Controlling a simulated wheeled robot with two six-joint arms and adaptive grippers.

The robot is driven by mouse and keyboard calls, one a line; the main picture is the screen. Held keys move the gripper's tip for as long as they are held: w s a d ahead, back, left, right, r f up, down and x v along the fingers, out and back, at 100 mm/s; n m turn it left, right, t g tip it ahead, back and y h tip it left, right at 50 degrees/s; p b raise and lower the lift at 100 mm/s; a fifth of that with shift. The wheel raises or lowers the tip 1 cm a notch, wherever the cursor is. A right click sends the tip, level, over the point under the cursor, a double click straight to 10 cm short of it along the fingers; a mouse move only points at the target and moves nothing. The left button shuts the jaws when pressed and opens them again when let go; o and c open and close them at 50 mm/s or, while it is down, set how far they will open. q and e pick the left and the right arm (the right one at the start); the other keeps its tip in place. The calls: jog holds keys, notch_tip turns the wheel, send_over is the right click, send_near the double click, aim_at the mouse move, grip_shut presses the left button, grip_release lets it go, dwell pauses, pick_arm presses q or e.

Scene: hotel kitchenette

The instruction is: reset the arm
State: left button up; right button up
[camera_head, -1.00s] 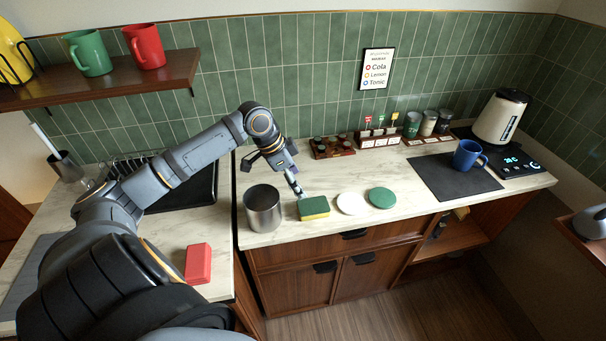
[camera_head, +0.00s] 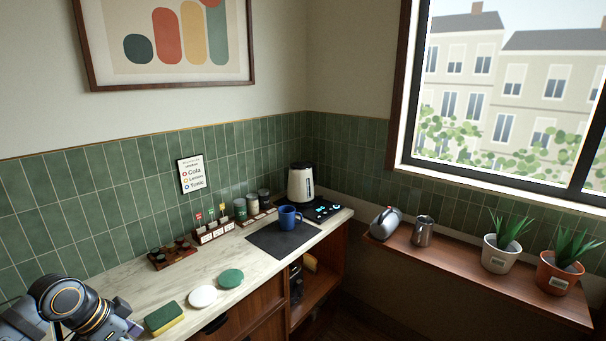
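Part of my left arm (camera_head: 75,306) shows at the lower left corner, over the near end of the marble counter (camera_head: 135,282). My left gripper's fingers cannot be made out there. My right arm and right gripper are outside the picture. The green and yellow sponge (camera_head: 164,319) lies on the counter to the right of my arm, apart from it. A white disc (camera_head: 203,296) and a green disc (camera_head: 231,278) lie further right along the counter's front.
A blue mug (camera_head: 289,217) stands on a dark mat (camera_head: 276,243), with a white kettle (camera_head: 300,183) behind it. A wooden rack (camera_head: 173,254) and several jars stand along the wall. A wooden shelf (camera_head: 440,268) at right holds two metal jugs and two potted plants.

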pick_arm(q)
jog(key=s+d+f+n+y, duration=0.2)
jog(key=s+d+f+n, duration=0.2)
jog(key=s+d+f, duration=0.8)
jog(key=s+a+n+y, duration=0.1)
jog(key=s+n+y, duration=0.15)
jog(key=s, duration=0.25)
jog(key=s+a+f+g, duration=0.1)
jog(key=a+f, duration=0.1)
jog(key=f, duration=1.2)
jog(key=s+a+f, duration=0.1)
jog(key=s+f, duration=0.1)
jog(key=f, duration=1.3)
jog(key=s+a+f+n+g, duration=0.1)
jog(key=s+f, duration=1.3)
jog(key=s, duration=0.3)
jog(key=shift+s, duration=0.15)
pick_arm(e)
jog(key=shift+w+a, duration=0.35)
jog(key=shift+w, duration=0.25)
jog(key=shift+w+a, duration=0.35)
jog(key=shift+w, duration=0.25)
pick_arm(q)
jog(key=shift+f+h, duration=0.1)
jog(key=shift+h, duration=0.15)
